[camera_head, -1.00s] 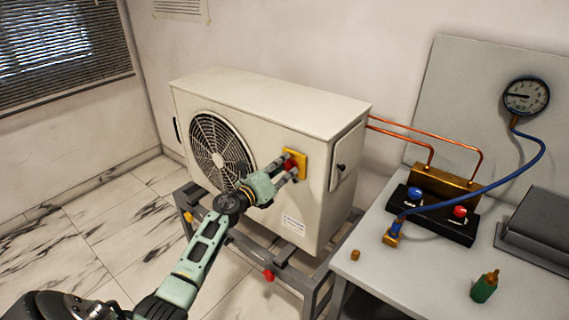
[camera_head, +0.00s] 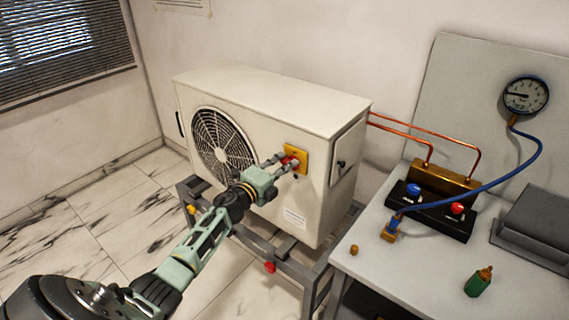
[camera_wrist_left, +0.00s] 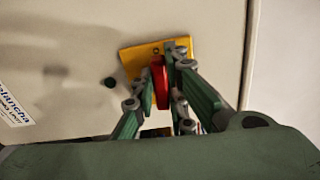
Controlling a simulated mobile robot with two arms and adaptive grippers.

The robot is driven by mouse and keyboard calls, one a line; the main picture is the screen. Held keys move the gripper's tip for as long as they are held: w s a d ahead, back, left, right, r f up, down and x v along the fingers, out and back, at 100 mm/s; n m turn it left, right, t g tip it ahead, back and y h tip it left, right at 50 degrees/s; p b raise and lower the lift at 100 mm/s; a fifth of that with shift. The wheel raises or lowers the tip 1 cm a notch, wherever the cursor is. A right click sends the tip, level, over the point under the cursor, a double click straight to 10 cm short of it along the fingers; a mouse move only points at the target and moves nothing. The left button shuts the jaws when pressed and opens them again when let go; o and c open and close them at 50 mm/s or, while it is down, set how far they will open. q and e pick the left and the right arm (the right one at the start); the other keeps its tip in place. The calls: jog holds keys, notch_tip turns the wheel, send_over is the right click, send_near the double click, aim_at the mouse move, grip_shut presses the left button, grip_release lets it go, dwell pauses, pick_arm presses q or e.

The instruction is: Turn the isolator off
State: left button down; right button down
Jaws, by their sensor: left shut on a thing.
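The isolator is a red rotary handle on a yellow plate (camera_head: 299,153), fixed to the front of the cream outdoor unit (camera_head: 262,104). My left gripper (camera_head: 288,163) reaches it from the left and is shut on the red handle (camera_wrist_left: 160,84). In the left wrist view the fingers (camera_wrist_left: 163,88) stand on both sides of the handle, and the yellow plate (camera_wrist_left: 132,62) shows behind it, looking tilted. The handle is partly hidden by the fingers in the head view. My right gripper is not in view.
The unit stands on a grey metal frame (camera_head: 277,245). At right, a table (camera_head: 432,262) carries a manifold with a blue knob (camera_head: 413,190) and a red knob (camera_head: 457,208), a blue hose (camera_head: 492,178) leading to a gauge (camera_head: 525,95), and a green bottle (camera_head: 480,283).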

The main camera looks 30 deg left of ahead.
pick_arm(q)
jog(key=shift+f+n, duration=0.15)
jog(key=shift+n, duration=0.45)
jog(key=c, duration=1.8)
grip_release()
jog(key=shift+o, duration=0.2)
jog(key=shift+s, duration=0.15)
jog(key=s+a, duration=0.1)
jog(key=s, duration=1)
jog(key=shift+s, duration=0.4)
